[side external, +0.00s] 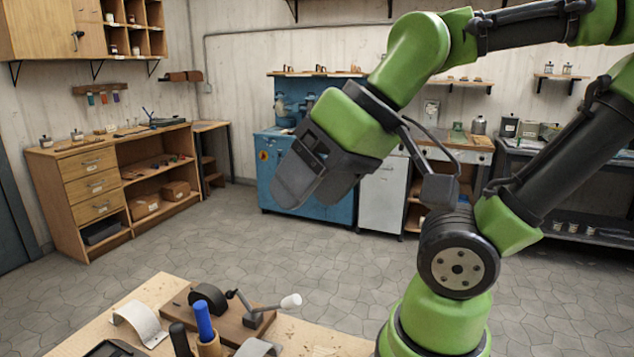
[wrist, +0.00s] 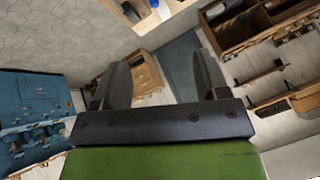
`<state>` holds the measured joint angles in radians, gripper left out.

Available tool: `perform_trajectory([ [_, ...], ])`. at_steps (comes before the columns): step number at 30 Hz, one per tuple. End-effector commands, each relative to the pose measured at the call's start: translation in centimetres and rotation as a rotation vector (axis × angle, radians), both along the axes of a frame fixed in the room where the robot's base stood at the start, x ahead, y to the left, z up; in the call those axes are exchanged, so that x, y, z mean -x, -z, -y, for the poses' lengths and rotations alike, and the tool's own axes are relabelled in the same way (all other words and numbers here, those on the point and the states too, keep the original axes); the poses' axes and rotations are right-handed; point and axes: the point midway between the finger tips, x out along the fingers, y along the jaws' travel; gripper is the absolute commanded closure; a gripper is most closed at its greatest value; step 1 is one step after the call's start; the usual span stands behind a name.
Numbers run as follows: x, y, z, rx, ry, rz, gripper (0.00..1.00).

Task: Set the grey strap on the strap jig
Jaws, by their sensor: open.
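A pale grey curved strap (side external: 141,322) stands arched on the workbench in the side external view, left of the strap jig. The jig is a brown wooden board (side external: 218,316) with a black rounded form (side external: 208,299) and a lever clamp with a white knob (side external: 290,301). A second grey curved piece (side external: 258,348) shows at the bottom edge, partly cut off; I cannot tell which is the task's strap. My gripper (side external: 297,183) is high above the bench, tilted down to the left. The wrist view shows its two fingers (wrist: 161,85) apart with nothing between them.
A blue-handled tool (side external: 203,320) stands in a wooden holder (side external: 210,346) in front of the jig, beside a black handle (side external: 180,340). A black tray (side external: 113,349) lies at the bench's front left. A wooden cabinet (side external: 92,185) and blue cabinet (side external: 270,178) stand far behind.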

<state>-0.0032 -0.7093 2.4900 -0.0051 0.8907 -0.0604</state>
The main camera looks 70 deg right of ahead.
Motion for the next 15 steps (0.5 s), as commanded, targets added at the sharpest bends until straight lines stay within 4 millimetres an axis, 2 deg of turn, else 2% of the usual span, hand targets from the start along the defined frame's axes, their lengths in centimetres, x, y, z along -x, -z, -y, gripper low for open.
perform_trajectory([
  [4, 0.54, -0.23, -0.06, -0.046, 0.056, 0.013, 0.28],
  [15, 0.47, -0.22, -0.06, -0.044, 0.053, 0.011, 0.28],
])
